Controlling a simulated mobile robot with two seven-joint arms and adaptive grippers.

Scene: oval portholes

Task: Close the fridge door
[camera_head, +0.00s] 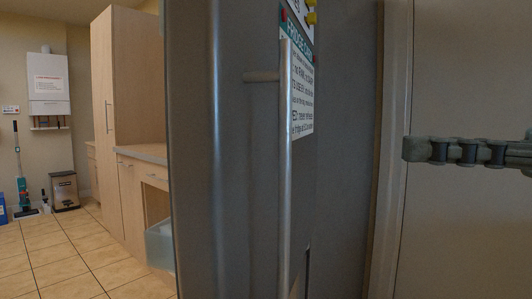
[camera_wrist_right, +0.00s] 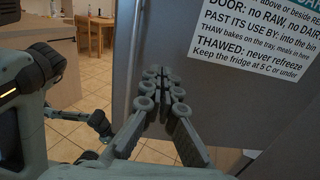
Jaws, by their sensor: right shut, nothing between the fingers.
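The grey fridge door (camera_head: 235,150) stands open, seen close up and nearly edge-on in the head view. A long vertical metal bar handle (camera_head: 285,190) runs down it, with a printed notice (camera_head: 302,95) beside it. A pale translucent bin (camera_head: 160,245) shows past its left edge. My right gripper (camera_head: 408,149) comes in from the right, its fingers together and empty. In the right wrist view my right gripper (camera_wrist_right: 160,78) is in front of the door (camera_wrist_right: 215,95), below and left of the notice (camera_wrist_right: 260,35); contact is unclear. A dark arm part (camera_wrist_right: 100,122), possibly my left gripper, shows there.
A tall wooden cabinet (camera_head: 128,90) and a counter (camera_head: 143,153) stand behind the door on the left. The tiled floor (camera_head: 60,260) is open there. A bin (camera_head: 65,190) stands by the far wall. A pale panel (camera_head: 465,70) fills the right side.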

